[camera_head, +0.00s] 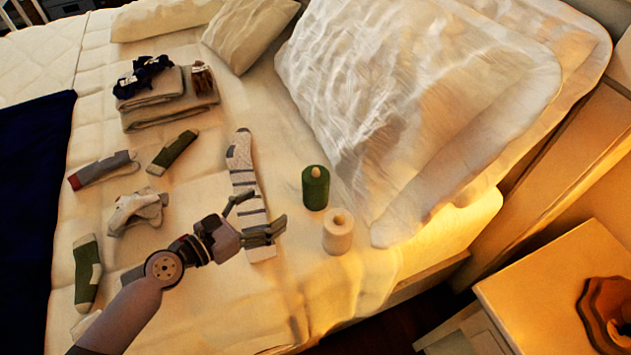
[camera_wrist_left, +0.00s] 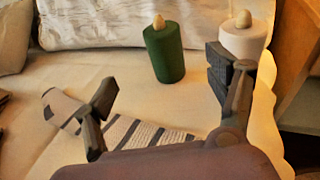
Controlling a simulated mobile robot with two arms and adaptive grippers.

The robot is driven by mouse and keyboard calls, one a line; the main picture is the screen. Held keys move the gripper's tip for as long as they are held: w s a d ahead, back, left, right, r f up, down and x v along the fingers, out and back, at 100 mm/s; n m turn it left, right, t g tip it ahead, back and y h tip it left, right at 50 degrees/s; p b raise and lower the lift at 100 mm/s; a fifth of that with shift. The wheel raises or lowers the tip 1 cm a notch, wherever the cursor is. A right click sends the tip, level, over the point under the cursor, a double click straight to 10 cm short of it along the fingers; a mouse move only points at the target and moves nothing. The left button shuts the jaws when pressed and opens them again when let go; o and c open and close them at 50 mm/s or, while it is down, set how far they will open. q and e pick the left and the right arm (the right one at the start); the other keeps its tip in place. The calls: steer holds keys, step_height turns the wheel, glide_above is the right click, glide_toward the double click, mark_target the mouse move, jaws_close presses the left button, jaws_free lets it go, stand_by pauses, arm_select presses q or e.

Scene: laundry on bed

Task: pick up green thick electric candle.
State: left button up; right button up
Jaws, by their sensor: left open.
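The green thick electric candle (camera_head: 315,188) stands upright on the bed, with a pale flame-shaped tip. It also shows upright in the left wrist view (camera_wrist_left: 164,52), beyond the gap between the fingers. My left gripper (camera_head: 258,215) is open and empty, to the left of the candle and apart from it, above a striped sock. In the left wrist view my left gripper (camera_wrist_left: 165,95) has its fingers spread wide. A white candle (camera_head: 338,232) stands just in front and to the right of the green one. It is partly hidden behind the right finger in the left wrist view (camera_wrist_left: 245,40). My right gripper is not in view.
The striped grey and white sock (camera_head: 240,160) lies under my left gripper. Several other socks lie to the left. Folded grey cloth (camera_head: 150,113) lies farther back. Large white pillows (camera_head: 420,90) lie behind the candles. The bed's edge and a wooden nightstand (camera_head: 550,285) are to the right.

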arm_select(q)
glide_toward(316, 175)
steer(key=w+d+f, duration=0.1)
steer(key=w, duration=0.1)
steer(key=w+d+f, duration=0.2)
steer(key=shift+w+f, duration=0.1)
steer(key=shift+f, duration=0.1)
steer(key=shift+x, duration=2.75)
steer(key=shift+r, duration=0.25)
steer(key=c, duration=1.4)
